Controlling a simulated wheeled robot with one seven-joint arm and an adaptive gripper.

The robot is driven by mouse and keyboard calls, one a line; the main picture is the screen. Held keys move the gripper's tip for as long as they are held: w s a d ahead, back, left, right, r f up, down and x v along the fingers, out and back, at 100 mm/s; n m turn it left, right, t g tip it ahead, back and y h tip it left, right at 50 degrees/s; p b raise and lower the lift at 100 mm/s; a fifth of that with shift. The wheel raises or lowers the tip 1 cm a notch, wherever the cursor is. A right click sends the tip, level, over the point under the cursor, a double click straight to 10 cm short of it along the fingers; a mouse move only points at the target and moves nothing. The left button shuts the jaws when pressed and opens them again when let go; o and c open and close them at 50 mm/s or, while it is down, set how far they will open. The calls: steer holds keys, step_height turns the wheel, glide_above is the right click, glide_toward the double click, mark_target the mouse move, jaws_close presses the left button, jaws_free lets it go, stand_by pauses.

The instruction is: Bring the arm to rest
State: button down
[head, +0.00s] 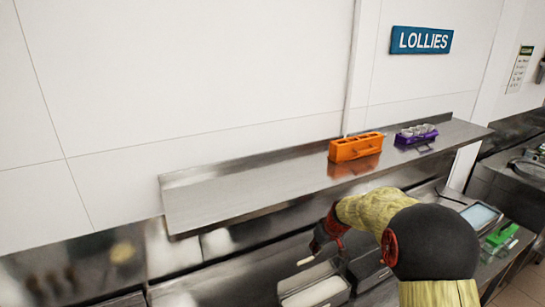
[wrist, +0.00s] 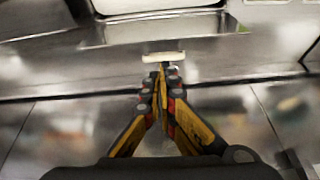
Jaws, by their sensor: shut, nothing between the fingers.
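My gripper (wrist: 163,70) is shut, its two yellow-and-black fingers meeting at the tips with nothing seen between them. A small cream-coloured bar (wrist: 163,57) shows just beyond the fingertips in the wrist view; I cannot tell whether they touch it. In the head view my arm reaches forward from the lower right, bent at a black joint. Its dark end is low, in front of the wall shelf (head: 225,196) and above the steel counter. The fingertips are hard to make out there.
On the shelf stand an orange mould (head: 356,147) and a purple rack (head: 416,135) with pale cups. Below, a white-filled container (head: 315,294) sits in the steel counter close to my arm's end. A green item (head: 500,236) lies at right. The shelf's left part is bare.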

steer(key=s+a+f+m+t+h+b, duration=0.1)
steer(key=s+m+b, duration=0.3)
steer(key=s+b, duration=1.7)
steer(key=s, duration=2.1)
steer(key=shift+a+f+h+b, duration=0.2)
steer(key=shift+a+h+b, duration=0.15)
steer(key=shift+a+h, duration=0.05)
steer(key=shift+a, duration=0.1)
